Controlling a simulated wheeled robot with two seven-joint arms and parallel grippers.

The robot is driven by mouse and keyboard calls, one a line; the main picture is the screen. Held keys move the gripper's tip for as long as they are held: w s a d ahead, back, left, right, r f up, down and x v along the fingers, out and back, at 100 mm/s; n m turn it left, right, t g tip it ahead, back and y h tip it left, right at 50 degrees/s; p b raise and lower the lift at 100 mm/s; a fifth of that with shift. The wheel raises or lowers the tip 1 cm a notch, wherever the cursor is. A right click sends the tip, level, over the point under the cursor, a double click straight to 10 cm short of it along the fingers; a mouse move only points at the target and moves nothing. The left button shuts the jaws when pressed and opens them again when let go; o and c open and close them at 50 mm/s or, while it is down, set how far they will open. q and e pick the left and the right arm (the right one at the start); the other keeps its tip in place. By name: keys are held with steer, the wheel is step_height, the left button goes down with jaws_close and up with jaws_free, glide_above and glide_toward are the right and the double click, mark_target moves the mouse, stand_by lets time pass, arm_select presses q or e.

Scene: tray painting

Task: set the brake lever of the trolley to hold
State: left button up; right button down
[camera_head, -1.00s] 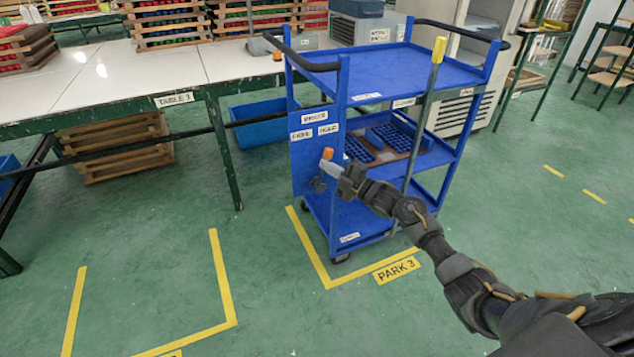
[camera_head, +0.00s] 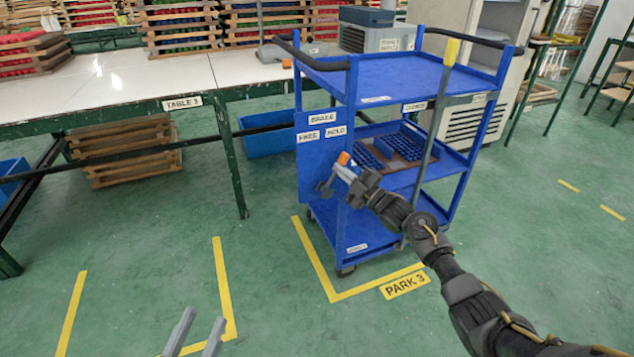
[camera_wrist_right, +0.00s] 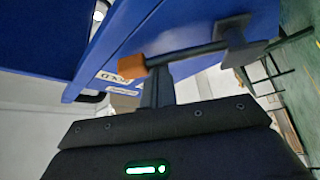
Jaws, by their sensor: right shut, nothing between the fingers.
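The blue trolley (camera_head: 375,80) stands behind the yellow floor marking labelled PARK 3. Its side panel (camera_head: 312,165) carries the labels BRAKE, FREE (camera_head: 309,137) and HOLD (camera_head: 336,131). The grey brake lever (camera_head: 327,184) has an orange tip (camera_head: 344,158) and tilts up to the right, with its tip below the HOLD label. My right gripper (camera_head: 346,174) is shut and empty, right beside the lever just below the tip. In the right wrist view its fingers (camera_wrist_right: 157,88) meet the lever near the orange tip (camera_wrist_right: 131,66); contact is unclear. My left gripper (camera_head: 205,315) is open and empty at the bottom edge.
A tall grey post with a yellow top (camera_head: 451,52) stands at the trolley's front side. Blue trays (camera_head: 400,147) lie on the middle shelf. Table 3 (camera_head: 120,90) is to the left, with wooden crates beneath. The green floor in front is clear.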

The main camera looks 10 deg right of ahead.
stand_by(0.4)
